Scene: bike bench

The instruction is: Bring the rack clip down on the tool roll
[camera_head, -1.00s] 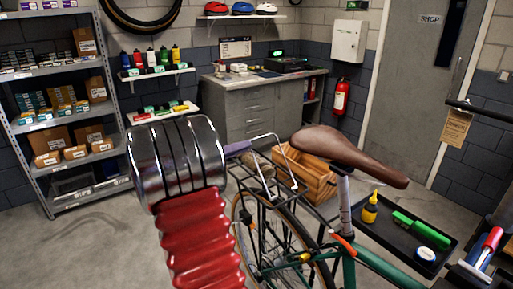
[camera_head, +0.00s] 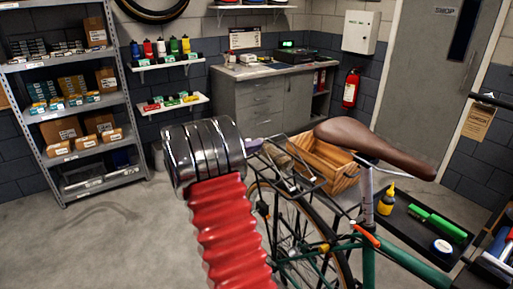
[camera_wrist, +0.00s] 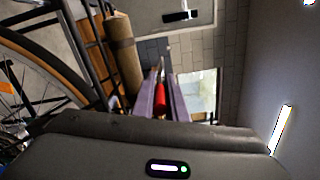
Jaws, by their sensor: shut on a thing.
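My gripper (camera_head: 256,146) shows as purple fingers past the dark banded wrist, at the bike's rear rack. In the wrist view the two purple fingers (camera_wrist: 169,99) are close together, with something red showing between them. They are shut on the rack clip (camera_head: 286,148), a thin wire frame above the rack; its gripped part is mostly hidden. The tan tool roll (camera_wrist: 123,55) lies beside the fingers in the wrist view, with a darker strap around it. In the head view it is largely hidden behind the clip and my wrist. I cannot tell whether the clip touches it.
A wooden crate (camera_head: 330,162) stands just beyond the rack. The brown saddle (camera_head: 375,146) is to the right. A black tray (camera_head: 405,228) holds a yellow bottle (camera_head: 386,198) and a green item (camera_head: 437,224). The floor on the left is clear.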

